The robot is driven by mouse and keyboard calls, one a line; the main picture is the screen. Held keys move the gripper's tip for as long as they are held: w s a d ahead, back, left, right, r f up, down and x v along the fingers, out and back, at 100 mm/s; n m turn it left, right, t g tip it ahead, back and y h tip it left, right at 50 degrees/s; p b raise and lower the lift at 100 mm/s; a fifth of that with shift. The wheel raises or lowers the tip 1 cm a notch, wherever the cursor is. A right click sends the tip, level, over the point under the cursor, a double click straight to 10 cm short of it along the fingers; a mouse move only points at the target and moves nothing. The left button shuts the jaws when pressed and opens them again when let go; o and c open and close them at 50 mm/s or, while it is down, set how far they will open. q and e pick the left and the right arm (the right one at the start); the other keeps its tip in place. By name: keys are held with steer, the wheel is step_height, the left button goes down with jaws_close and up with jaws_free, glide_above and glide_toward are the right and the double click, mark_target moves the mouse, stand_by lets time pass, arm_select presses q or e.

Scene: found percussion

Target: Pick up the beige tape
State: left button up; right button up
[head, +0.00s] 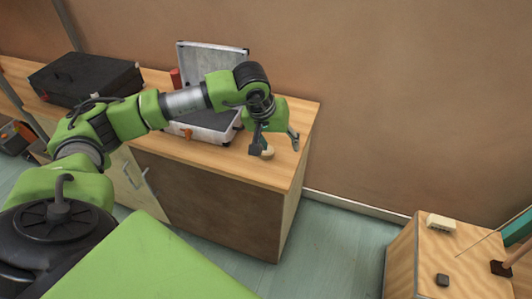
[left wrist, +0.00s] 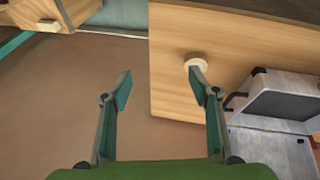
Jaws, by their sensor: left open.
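The beige tape (left wrist: 196,62) is a small pale ring lying on the wooden worktop near its right end. In the head view the tape (head: 268,154) shows beside the nearer finger of my left gripper (head: 276,146), partly hidden by it. In the left wrist view my left gripper (left wrist: 159,84) is open, with nothing between its fingers. The tape appears just beyond the tip of the right-hand finger, not centred between the two. I cannot tell whether finger and tape touch. My right gripper is not in view.
An open silver case (head: 212,120) stands on the worktop (head: 225,166), partly behind my left arm. A closed black case (head: 85,80) lies further left.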

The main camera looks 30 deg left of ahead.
arm_select(q)
steer(key=y, duration=0.2)
glide_toward(266, 153)
steer(key=shift+w+a+f+m+p, duration=0.15)
steer(key=shift+w+a+f, duration=0.05)
steer(key=shift+w+f, duration=0.35)
steer(key=shift+w+a+f+m+p, duration=0.15)
steer(key=shift+w+f, duration=0.25)
steer(key=shift+f, duration=0.1)
steer(key=shift+p+x, duration=0.55)
steer(key=shift+x, duration=2.7)
steer(key=shift+a, duration=0.1)
steer(key=c, duration=1.1)
